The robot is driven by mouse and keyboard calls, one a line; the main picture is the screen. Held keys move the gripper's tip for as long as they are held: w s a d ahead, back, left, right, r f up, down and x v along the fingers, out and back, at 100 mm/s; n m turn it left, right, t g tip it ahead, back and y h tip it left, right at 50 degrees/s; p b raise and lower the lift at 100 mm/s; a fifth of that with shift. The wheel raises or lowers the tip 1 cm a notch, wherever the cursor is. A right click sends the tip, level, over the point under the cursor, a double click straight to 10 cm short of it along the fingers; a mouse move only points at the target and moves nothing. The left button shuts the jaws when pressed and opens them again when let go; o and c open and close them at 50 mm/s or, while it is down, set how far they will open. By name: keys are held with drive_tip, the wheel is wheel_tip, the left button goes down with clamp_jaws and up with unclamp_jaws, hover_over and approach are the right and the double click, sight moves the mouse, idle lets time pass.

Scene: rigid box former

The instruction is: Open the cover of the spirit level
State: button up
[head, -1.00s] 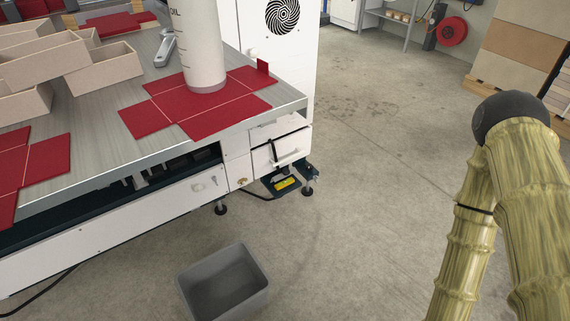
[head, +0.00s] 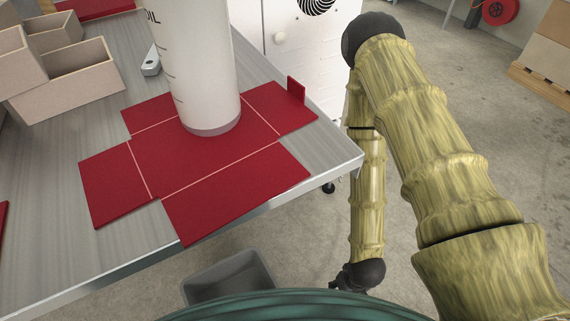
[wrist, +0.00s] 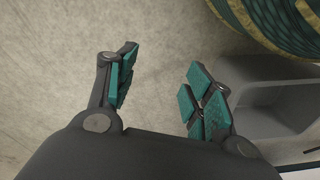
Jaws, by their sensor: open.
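My gripper (wrist: 160,88) shows in the wrist view, with its two teal-padded fingers spread apart and nothing between them. It hangs over bare concrete floor. The lower front of the machine, under the table edge, is hidden from the head camera.
The metal table (head: 55,235) holds a red cardboard blank (head: 215,178) with a white cylinder (head: 205,70) on it, and pale boxes (head: 75,85). A grey bin (head: 232,277) stands on the floor below the edge; it also shows in the wrist view (wrist: 258,100).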

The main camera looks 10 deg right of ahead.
drive_tip(key=w+f+n+t+y+b, duration=0.25)
drive_tip(key=w+t, duration=0.25)
drive_tip(key=w, duration=1.5)
drive_tip(key=w+d+r+n+t+y+b, duration=0.2)
drive_tip(key=w+r+n+t, duration=0.1)
drive_tip(key=w, duration=0.6)
drive_tip(key=w+d+r+n+t+y+b, duration=0.2)
drive_tip(key=w+d+r+t, duration=0.1)
drive_tip(key=w, duration=0.6)
drive_tip(key=b+x, duration=0.1)
drive_tip(key=x, duration=0.2)
drive_tip(key=b+x, duration=0.1)
drive_tip(key=x, duration=0.2)
drive_tip(key=b+x, duration=0.1)
drive_tip(key=x, duration=0.3)
drive_tip(key=shift+a+r+b, duration=0.1)
drive_tip(key=shift+a+b, duration=0.2)
drive_tip(key=shift+a, duration=0.05)
drive_tip(key=shift+c, duration=0.2)
clamp_jaws()
